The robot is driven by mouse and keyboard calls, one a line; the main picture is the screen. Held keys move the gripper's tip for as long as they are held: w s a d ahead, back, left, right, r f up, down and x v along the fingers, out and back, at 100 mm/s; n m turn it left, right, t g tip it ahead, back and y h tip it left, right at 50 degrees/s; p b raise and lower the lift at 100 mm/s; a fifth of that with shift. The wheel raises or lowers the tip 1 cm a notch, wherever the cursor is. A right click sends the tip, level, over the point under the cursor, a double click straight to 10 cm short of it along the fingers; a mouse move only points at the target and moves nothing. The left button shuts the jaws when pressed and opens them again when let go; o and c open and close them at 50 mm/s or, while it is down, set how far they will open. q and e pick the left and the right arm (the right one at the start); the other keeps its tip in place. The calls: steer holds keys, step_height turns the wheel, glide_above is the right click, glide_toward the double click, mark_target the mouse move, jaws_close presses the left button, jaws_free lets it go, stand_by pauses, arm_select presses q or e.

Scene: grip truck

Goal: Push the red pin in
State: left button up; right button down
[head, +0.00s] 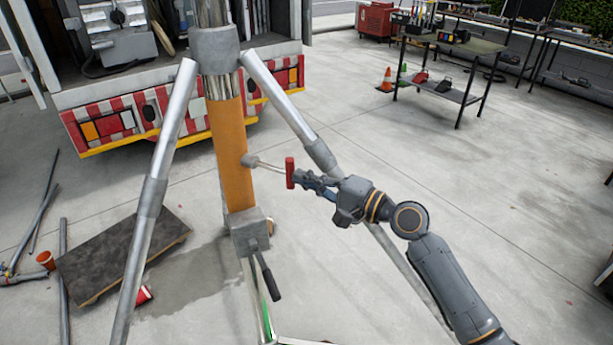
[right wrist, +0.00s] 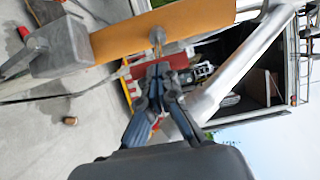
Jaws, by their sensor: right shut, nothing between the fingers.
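The red pin (head: 290,172) has an upright red handle and a thin metal rod. The rod reaches left to a grey round socket (head: 247,160) on the side of the orange column (head: 230,150), and a length of rod shows between socket and handle. My right gripper (head: 303,179) is shut and empty, with its fingertips at the right side of the handle; I cannot tell whether they touch it. In the right wrist view, the fingertips (right wrist: 158,72) cover part of the handle, and the socket (right wrist: 157,35) lies just beyond. My left gripper is not in view.
Slanted metal poles (head: 290,110) flank the column. A grey clamp block (head: 250,235) with a black lever sits below. A dark board (head: 120,255) and loose pipes lie at left. A truck (head: 120,110) stands behind; a workbench (head: 455,45) is at back right. The floor at right is open.

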mark_target(285, 172)
steer(key=x, duration=0.5)
steer(key=shift+s+a+b, duration=0.1)
steer(key=shift+s+b, duration=0.15)
steer(key=shift+b, duration=0.15)
steer(key=shift+s+r, duration=0.1)
steer(key=shift+r, duration=0.05)
